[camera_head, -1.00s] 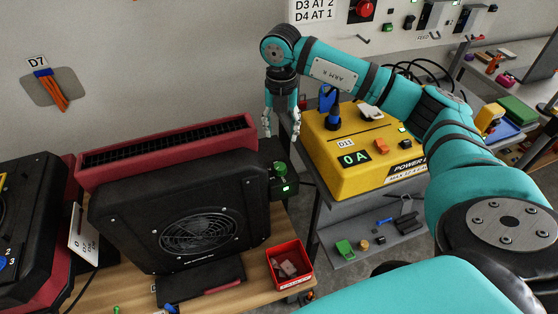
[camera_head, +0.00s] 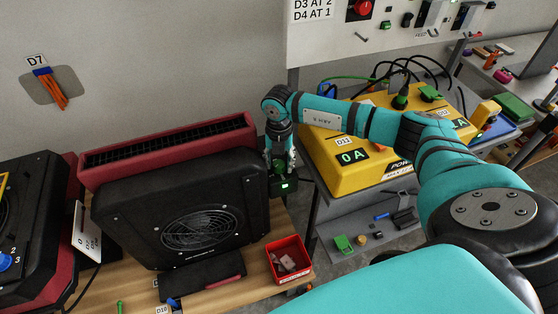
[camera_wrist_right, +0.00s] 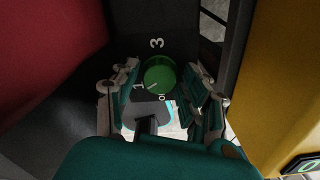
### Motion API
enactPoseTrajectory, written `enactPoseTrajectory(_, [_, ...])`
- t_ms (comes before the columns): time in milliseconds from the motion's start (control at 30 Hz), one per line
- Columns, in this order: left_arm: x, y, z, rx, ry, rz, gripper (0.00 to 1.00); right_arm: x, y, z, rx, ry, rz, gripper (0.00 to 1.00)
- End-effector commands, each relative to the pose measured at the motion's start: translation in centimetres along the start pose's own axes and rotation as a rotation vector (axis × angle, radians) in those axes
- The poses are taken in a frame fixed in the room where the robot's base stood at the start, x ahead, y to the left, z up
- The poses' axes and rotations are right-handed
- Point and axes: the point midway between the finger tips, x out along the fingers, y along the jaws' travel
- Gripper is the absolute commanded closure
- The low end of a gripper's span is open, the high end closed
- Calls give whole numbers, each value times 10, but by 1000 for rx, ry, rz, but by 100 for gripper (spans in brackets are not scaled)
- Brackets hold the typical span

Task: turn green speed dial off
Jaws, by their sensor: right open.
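The green speed dial (camera_wrist_right: 159,75) shows in the right wrist view, on a dark box with the marks 3 and 1 and a partly hidden mark below. A pale line on the dial points down-left, toward the 1. My right gripper (camera_wrist_right: 161,98) is open, with one finger on each side of the dial; I cannot tell whether they touch it. In the head view the right gripper (camera_head: 281,168) points down over the dark control box (camera_head: 284,187) with its lit green display, and hides the dial. My left gripper is not in view.
The black fan unit (camera_head: 130,225) with a red back housing (camera_head: 105,158) stands left of the gripper. A yellow power box (camera_head: 335,180) stands close on the right. A red bin (camera_head: 302,270) sits in front, on the wooden table.

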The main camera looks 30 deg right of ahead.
Motion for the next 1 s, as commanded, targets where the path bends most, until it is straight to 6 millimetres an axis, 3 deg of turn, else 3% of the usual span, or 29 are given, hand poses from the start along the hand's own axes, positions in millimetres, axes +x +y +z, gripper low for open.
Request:
enactPoseTrajectory(67, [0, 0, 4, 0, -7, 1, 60, 0, 0, 0, 0, 0, 0, 55])
enactPoseTrajectory(400, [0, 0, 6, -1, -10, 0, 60, 0, 0, 0, 0, 0, 0, 96])
enactPoseTrajectory(567, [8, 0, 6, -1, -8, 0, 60, 3, 0, 0, -71, -1, 0, 96])
enactPoseTrajectory(800, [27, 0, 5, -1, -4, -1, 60, 3, 0, 0, -339, -1, 0, 96])
enactPoseTrajectory(1000, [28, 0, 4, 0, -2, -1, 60, 0, 0, 0, -403, -1, 0, 96])
